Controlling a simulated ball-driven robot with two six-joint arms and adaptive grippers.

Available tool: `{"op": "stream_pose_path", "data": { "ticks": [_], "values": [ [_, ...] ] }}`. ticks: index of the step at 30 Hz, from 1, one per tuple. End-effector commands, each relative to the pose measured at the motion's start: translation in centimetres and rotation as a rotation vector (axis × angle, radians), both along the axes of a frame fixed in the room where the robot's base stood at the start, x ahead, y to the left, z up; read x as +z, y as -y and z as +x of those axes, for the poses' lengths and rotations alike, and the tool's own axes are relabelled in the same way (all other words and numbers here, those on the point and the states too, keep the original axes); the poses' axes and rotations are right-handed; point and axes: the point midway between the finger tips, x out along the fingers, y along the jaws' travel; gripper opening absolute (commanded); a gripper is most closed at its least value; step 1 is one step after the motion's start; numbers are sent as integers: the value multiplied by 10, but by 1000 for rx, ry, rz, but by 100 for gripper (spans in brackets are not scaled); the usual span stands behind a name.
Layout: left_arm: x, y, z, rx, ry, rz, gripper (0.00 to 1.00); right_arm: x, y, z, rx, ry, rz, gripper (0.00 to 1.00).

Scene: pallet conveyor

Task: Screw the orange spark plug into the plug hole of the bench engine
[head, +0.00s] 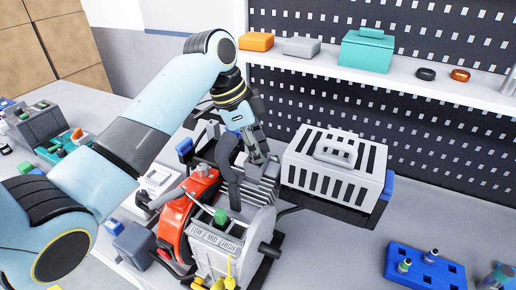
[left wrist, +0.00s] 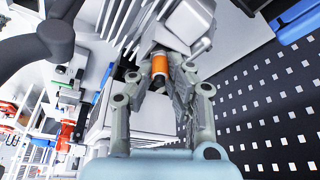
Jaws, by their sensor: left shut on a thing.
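The orange spark plug (left wrist: 159,68) is between the fingers of my left gripper (left wrist: 160,75) in the left wrist view. In the head view my left gripper (head: 256,155) points down over the grey finned part of the bench engine (head: 262,192), and its fingers hide the plug. Grey fins of the engine (left wrist: 190,25) show just beyond the plug in the left wrist view. The plug hole is not visible, and I cannot tell whether the plug touches it. My right gripper is not in view.
A white slotted box (head: 310,172) stands close right of the engine. A blue tray (head: 425,272) with holes lies at the lower right. A shelf (head: 400,82) with small boxes runs behind. A black hose (head: 226,155) rises beside my left gripper. Bench between box and tray is clear.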

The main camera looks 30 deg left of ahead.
Motion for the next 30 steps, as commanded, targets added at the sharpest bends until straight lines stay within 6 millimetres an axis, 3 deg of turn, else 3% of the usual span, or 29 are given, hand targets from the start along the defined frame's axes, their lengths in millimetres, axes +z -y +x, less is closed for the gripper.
{"op": "stream_pose_path", "data": {
  "ticks": [8,17,24,30],
  "values": [
    [-3,-5,3,-265,-2,12,0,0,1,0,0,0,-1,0],
    [-4,-5,2,-304,-3,12,0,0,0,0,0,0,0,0],
    [-6,-3,0,-560,-6,10,0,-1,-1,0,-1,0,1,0],
    [-7,-2,-1,-593,-6,8,0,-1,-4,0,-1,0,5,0]
  ]
}}
